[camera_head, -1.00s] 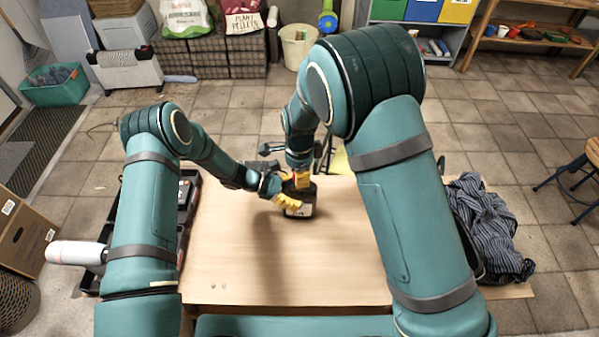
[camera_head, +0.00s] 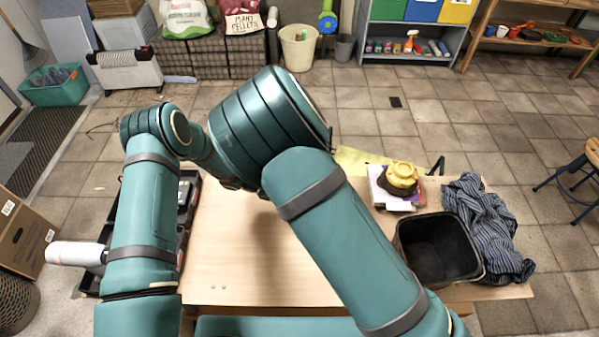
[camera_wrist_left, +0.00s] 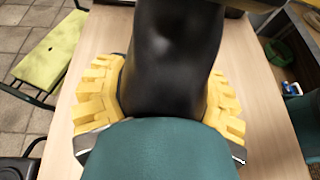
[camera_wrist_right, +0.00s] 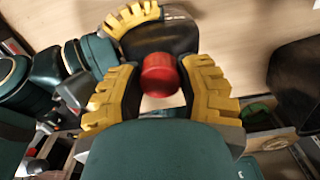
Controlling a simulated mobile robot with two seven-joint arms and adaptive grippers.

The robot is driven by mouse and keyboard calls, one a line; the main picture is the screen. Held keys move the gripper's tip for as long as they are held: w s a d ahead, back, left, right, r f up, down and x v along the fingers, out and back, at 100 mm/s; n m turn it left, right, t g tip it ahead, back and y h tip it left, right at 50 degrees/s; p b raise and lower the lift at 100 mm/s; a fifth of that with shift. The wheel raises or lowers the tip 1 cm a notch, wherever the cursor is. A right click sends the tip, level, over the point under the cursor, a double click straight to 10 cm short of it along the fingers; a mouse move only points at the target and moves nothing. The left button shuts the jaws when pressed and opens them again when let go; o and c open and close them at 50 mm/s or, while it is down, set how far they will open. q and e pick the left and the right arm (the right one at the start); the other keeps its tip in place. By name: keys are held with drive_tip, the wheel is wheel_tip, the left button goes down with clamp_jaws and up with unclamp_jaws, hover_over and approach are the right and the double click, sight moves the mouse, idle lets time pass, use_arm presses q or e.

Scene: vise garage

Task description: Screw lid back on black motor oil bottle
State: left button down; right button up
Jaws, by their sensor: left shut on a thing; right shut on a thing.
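The black motor oil bottle (camera_wrist_left: 172,55) fills the middle of the left wrist view. My left gripper (camera_wrist_left: 165,90) is shut on its body, with yellow fingers on both sides. The red lid (camera_wrist_right: 160,74) is between the yellow fingers of my right gripper (camera_wrist_right: 162,85), which is shut on it. In the right wrist view the black bottle (camera_wrist_right: 160,42) shows just behind the lid, with a yellow left finger around it. I cannot tell whether the lid sits on the neck. In the head view my right arm hides both grippers, the bottle and the lid.
A black open bin (camera_head: 438,250) stands at the table's right side beside a striped cloth (camera_head: 484,225). A yellow object (camera_head: 402,176) sits on books behind it. A dark tray (camera_head: 188,192) lies at the left edge. The visible tabletop (camera_head: 240,265) is clear.

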drive_tip(key=o, duration=0.7)
drive_tip(key=shift+c, duration=0.2)
drive_tip(key=shift+r, duration=0.15)
drive_tip(key=shift+a+r, duration=0.1)
drive_tip(key=shift+r, duration=2.05)
